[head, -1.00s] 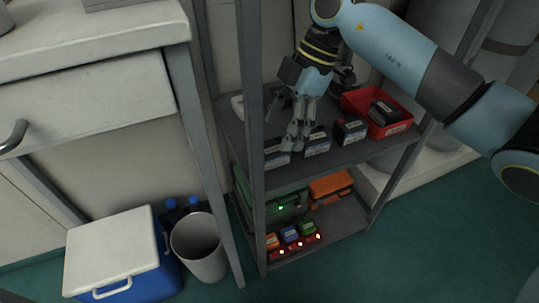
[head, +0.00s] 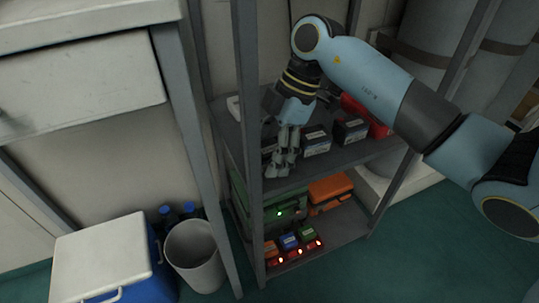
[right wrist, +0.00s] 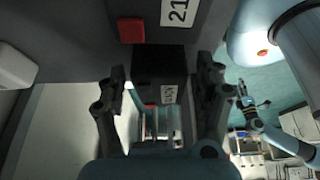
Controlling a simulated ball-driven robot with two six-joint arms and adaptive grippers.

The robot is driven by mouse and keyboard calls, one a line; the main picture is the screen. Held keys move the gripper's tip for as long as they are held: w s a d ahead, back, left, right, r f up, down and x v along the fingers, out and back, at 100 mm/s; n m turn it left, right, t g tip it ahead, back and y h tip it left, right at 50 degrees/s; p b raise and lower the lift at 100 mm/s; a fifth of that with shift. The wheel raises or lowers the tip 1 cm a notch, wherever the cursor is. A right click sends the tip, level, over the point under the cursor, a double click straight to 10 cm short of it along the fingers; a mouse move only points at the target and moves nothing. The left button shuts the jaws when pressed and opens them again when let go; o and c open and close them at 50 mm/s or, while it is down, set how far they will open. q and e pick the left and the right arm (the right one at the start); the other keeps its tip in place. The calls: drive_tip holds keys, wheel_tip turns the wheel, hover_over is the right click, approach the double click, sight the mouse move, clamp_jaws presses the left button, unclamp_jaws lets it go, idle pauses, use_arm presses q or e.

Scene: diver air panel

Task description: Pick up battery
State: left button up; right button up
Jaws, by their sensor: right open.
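Dark batteries with pale labels stand in a row on the upper grey shelf. In the head view my right gripper (head: 281,163) points down at the left end of the row, in front of the leftmost battery, which it mostly hides. The middle battery (head: 316,140) and right battery (head: 350,130) stand beside it. In the right wrist view the fingers are open, with a black labelled battery (right wrist: 160,72) between them; I cannot tell whether they touch it. An arm that seems to be my left ends in a small gripper (right wrist: 243,96) at the right; its jaws are too small to read.
A red bin (head: 379,130) stands behind my right arm on the shelf. Below are a green case (head: 294,212), an orange case (head: 331,187) and a red charging strip (head: 300,252) with coloured blocks. A shelf post (head: 248,120) stands close left of the gripper. A bin (head: 196,255) and cooler (head: 100,255) are on the floor.

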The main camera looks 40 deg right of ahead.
clamp_jaws()
idle(0.3)
